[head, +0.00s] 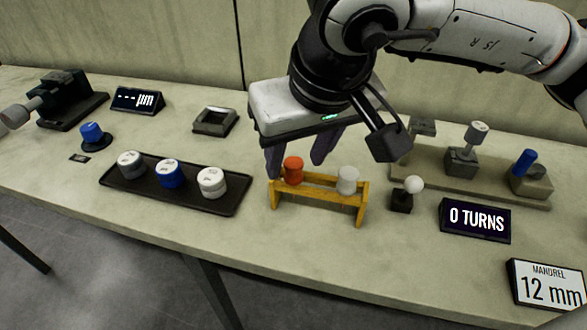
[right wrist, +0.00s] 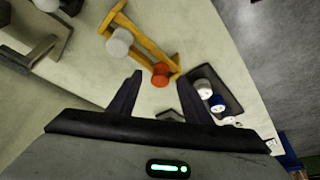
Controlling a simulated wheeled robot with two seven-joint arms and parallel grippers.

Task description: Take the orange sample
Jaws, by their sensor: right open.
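The orange sample (head: 293,171) is a small spool on a yellow rack (head: 318,196), at the rack's left end. A white spool (head: 347,180) sits at the rack's right end. My right gripper (head: 298,164) is open and points down, just behind and above the orange sample, one finger to each side of it in the picture. In the right wrist view the orange sample (right wrist: 160,75) shows between the two fingertips (right wrist: 162,78), with nothing gripped. Whether the fingers touch it I cannot tell. My left gripper is out of view.
A dark tray (head: 230,205) with two white spools and a blue one lies left of the rack. A white-knobbed post (head: 402,199), a "0 TURNS" display (head: 475,220) and a winding fixture (head: 465,185) stand to the right. A square grey holder (head: 214,121) is behind the tray.

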